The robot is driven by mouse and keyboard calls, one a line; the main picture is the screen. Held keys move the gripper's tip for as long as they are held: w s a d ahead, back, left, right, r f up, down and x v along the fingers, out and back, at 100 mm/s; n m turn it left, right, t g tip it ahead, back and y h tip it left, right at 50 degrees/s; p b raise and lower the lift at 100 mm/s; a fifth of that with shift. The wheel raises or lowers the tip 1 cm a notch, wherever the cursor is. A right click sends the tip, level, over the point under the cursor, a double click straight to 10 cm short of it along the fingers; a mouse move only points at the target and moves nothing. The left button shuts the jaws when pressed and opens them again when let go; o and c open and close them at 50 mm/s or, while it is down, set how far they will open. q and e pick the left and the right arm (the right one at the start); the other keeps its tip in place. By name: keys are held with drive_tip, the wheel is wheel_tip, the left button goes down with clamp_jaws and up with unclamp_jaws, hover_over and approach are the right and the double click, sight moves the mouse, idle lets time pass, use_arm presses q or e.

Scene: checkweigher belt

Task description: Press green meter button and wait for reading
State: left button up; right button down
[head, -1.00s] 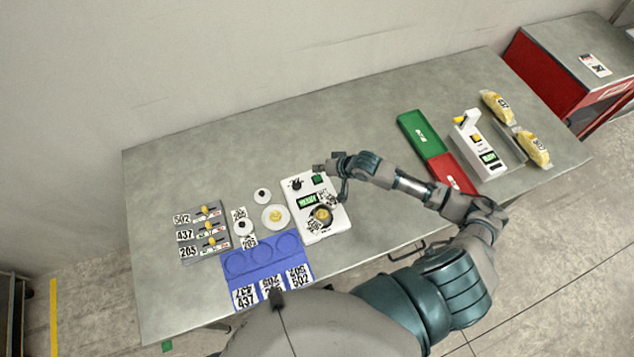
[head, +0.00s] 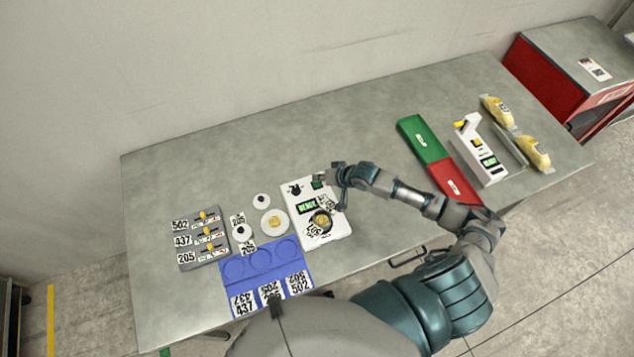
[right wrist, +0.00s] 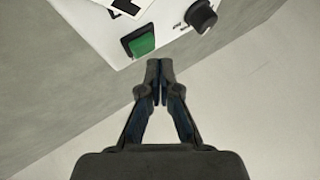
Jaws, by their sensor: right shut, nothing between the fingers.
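The white meter (head: 338,226) lies on the grey table, with a lit green display (head: 307,207) that seems to read READY. Its green button (head: 318,184) is at the far right corner, beside a black knob (head: 296,189). A dark round cup with a yellow item (head: 320,219) sits on the meter. My right gripper (head: 332,178) is shut and empty right by the button. In the right wrist view, the green button (right wrist: 142,43) is just beyond the closed fingertips (right wrist: 159,64); I cannot tell if they touch. My left gripper is not in view.
A blue tray (head: 262,262) with number cards and a grey rack (head: 216,256) are left of the meter. Small white dishes (head: 274,234) stand between. A green and red board (head: 433,151) and a white device (head: 469,133) are at the right. The table's back is clear.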

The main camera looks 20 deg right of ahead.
sight(319, 183)
drive_tip(key=shift+f+p, duration=0.3)
drive_tip(key=shift+p, duration=0.05)
idle(0.6)
drive_tip(key=shift+f, duration=0.5)
idle(0.6)
drive_tip(key=shift+r, duration=0.15)
drive_tip(key=shift+a+r+p, duration=0.1)
drive_tip(key=shift+r+p, duration=0.7)
drive_tip(key=shift+p, duration=0.3)
wheel_tip(319, 183, up, 3)
drive_tip(key=p, duration=0.3)
drive_tip(key=shift+f, duration=0.1)
drive_tip(key=shift+r+p, duration=0.9)
drive_tip(key=shift+r, duration=0.25)
drive_tip(key=shift+f, duration=0.1)
